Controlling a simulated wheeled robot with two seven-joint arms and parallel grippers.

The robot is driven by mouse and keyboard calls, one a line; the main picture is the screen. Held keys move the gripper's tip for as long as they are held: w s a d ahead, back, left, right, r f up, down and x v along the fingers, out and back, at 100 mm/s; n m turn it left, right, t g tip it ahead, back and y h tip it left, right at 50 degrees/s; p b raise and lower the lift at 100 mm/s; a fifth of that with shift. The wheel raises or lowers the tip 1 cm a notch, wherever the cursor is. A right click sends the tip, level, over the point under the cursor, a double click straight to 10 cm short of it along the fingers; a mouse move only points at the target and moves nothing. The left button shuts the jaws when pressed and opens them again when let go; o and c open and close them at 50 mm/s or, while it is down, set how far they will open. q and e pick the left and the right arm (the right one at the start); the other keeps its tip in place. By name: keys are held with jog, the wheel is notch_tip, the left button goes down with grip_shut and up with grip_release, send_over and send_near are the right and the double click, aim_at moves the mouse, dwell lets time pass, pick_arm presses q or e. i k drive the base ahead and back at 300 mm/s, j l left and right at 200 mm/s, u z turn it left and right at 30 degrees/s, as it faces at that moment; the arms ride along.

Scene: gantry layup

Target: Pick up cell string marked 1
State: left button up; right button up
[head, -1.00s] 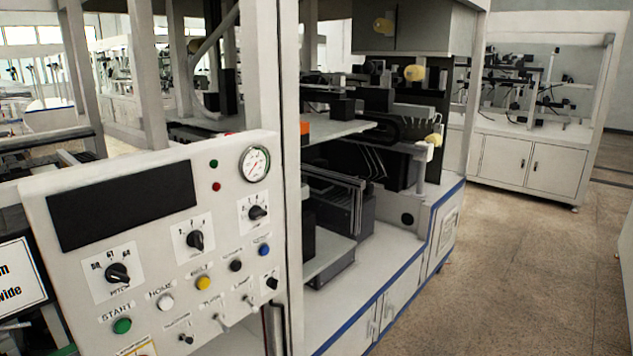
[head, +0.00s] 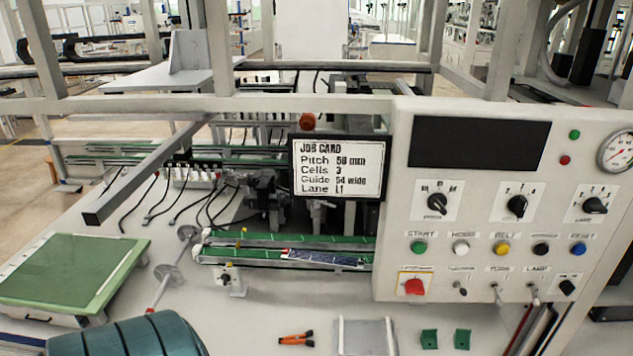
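A dark blue strip (head: 325,258) that looks like a cell string lies on the front green lane (head: 235,254) of the machine, near the middle of the head view. It lies flat, and its right end comes close to the control panel. I cannot read a mark 1 on it. Neither of my grippers shows in the head view.
A control panel (head: 480,185) fills the right, with a job card (head: 338,168) left of it. A green-topped plate (head: 70,270) and a teal ribbed rounded object (head: 125,338) are at left. Orange-handled pliers (head: 296,339), a grey tray (head: 365,337) and green pieces (head: 462,339) lie in front.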

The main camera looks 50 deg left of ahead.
aim_at(330, 259)
jog(key=u, duration=1.6)
jog(key=i+j, duration=0.15)
jog(key=j, duration=0.25)
jog(key=i+j, duration=0.15)
jog(key=j, duration=0.2)
jog(key=i+j, duration=0.1)
jog(key=j, duration=0.3)
jog(key=i+j+z, duration=0.1)
jog(key=j, duration=0.3)
jog(key=i+j, duration=0.2)
jog(key=j, duration=0.15)
jog(key=i+j, duration=0.1)
jog(key=j, duration=0.3)
jog(key=i+j, duration=0.15)
jog(key=j, duration=0.25)
jog(key=i+j+z, duration=0.1)
jog(key=j, duration=0.3)
